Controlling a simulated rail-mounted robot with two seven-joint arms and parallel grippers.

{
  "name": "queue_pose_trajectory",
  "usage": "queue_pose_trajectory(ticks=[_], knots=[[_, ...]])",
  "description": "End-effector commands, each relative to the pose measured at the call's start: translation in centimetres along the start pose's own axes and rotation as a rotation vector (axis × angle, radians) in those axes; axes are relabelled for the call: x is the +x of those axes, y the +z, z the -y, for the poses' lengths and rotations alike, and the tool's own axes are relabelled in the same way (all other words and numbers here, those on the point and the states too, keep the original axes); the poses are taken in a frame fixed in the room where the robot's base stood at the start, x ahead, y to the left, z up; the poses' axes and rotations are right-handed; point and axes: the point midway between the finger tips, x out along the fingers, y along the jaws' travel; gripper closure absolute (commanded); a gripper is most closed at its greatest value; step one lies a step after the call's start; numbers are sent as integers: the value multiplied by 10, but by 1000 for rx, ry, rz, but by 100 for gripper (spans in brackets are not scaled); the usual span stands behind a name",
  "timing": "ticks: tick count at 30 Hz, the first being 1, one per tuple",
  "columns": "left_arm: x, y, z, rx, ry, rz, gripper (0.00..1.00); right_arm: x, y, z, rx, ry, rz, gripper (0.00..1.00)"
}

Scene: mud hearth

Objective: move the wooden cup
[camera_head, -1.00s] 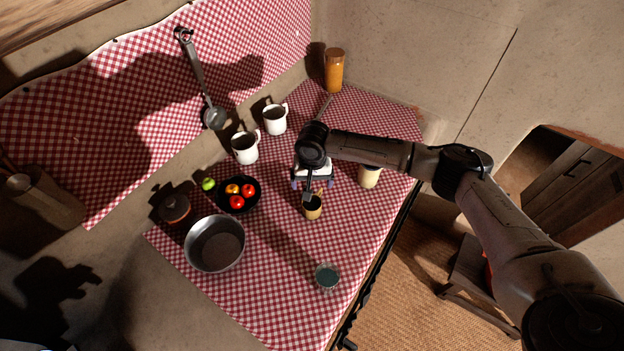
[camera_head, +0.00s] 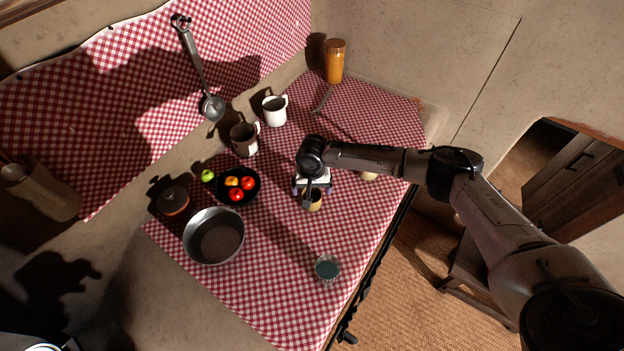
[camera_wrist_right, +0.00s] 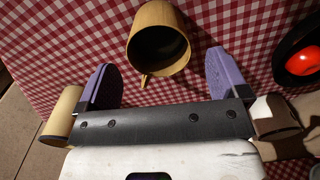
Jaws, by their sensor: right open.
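The wooden cup (camera_head: 315,204) stands on the checked cloth, partly hidden by my right gripper in the head view. In the right wrist view the wooden cup (camera_wrist_right: 150,22) shows its dark open mouth and a small handle toward the gripper. My right gripper (camera_head: 308,193) is open, with its two purple fingers apart. In the right wrist view the gripper (camera_wrist_right: 162,70) has the cup ahead of it, in line with the gap between the fingers. Nothing is held. My left gripper is not in view.
A black bowl of fruit (camera_head: 253,197), a metal pot (camera_head: 214,237) and a lidded pot (camera_head: 173,201) stand left. Two mugs (camera_head: 243,140) (camera_head: 274,111) stand behind. A pale container (camera_head: 369,176) is right of the gripper. A glass (camera_head: 327,270) stands in front, with clear cloth around it.

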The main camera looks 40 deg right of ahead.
Motion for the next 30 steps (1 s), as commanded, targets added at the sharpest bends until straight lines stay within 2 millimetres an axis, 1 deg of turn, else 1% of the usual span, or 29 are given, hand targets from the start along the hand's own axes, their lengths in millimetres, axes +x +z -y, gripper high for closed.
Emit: queue_pose_trajectory(ticks=[1, 3, 9, 12, 18, 28, 30], knots=[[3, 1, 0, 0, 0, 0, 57, 11, 0, 0, 1, 2, 0, 7], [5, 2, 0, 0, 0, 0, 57, 22, 0, 0, 1, 2, 1, 7], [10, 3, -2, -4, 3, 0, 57, 46, 0, 0, 1, 0, 0, 7], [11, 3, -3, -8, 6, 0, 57, 53, 0, 0, 1, 1, 0, 7], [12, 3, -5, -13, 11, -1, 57, 61, 0, 0, 0, 0, -1, 7], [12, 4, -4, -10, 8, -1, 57, 62, 0, 0, 0, 0, 0, 7], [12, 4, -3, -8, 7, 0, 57, 62, 0, 0, 0, 0, -1, 13]])
